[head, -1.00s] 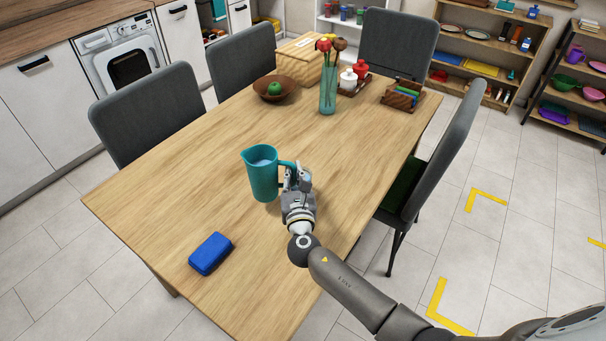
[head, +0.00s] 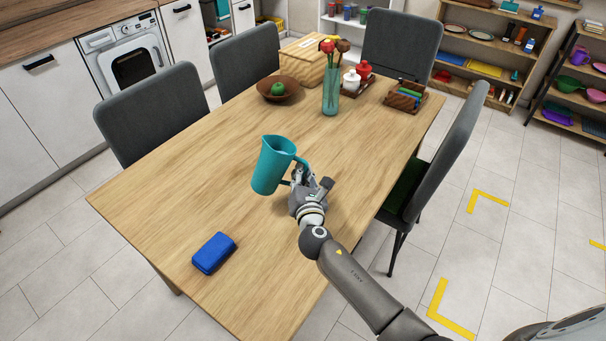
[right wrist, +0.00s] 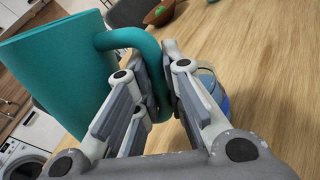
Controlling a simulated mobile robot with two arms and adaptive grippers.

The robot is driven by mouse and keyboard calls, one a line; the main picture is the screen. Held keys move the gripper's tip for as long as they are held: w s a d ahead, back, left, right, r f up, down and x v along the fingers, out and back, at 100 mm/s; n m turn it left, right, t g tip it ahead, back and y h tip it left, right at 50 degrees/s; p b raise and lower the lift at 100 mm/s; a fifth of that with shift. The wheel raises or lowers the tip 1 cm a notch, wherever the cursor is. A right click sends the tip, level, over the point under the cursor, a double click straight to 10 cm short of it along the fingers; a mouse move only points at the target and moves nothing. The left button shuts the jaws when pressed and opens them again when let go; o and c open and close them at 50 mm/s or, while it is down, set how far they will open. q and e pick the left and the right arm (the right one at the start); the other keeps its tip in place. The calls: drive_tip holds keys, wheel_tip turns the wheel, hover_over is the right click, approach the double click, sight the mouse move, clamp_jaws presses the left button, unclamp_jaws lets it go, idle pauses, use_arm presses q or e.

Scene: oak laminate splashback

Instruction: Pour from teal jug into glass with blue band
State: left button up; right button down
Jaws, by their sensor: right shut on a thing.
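My right gripper (head: 299,173) is shut on the jug's handle, seen between the fingers in the right wrist view (right wrist: 156,75). A clear thing with blue on it (right wrist: 219,93), likely the glass with the blue band, shows partly behind my right fingers in the right wrist view. I cannot make the glass out in the head view. My left gripper is not in view.
A blue box-like item (head: 213,253) lies on the table (head: 165,205) near the front. A bowl with a green fruit (head: 277,90), a flower vase (head: 330,95) and a wooden holder (head: 406,96) stand towards the back. Chairs surround the table. Its left middle is clear.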

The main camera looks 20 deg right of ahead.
drive_tip(key=shift+d+r+m+y+p, duration=0.3)
drive_tip(key=shift+m+y+p, duration=0.1)
drive_tip(key=shift+m, duration=0.4)
drive_tip(key=shift+r, duration=0.1)
drive_tip(key=shift+a+r+m+y+p, duration=0.15)
drive_tip(key=shift+m+y+p, duration=0.3)
drive_tip(key=shift+m, duration=0.45)
idle(1.9)
drive_tip(key=shift+a+r+m+g+y+p, duration=0.15)
drive_tip(key=shift+a+m+g+y+p, duration=0.2)
drive_tip(key=shift+a+m, duration=0.2)
idle(1.7)
drive_tip(key=shift+m, duration=0.25)
idle(1.0)
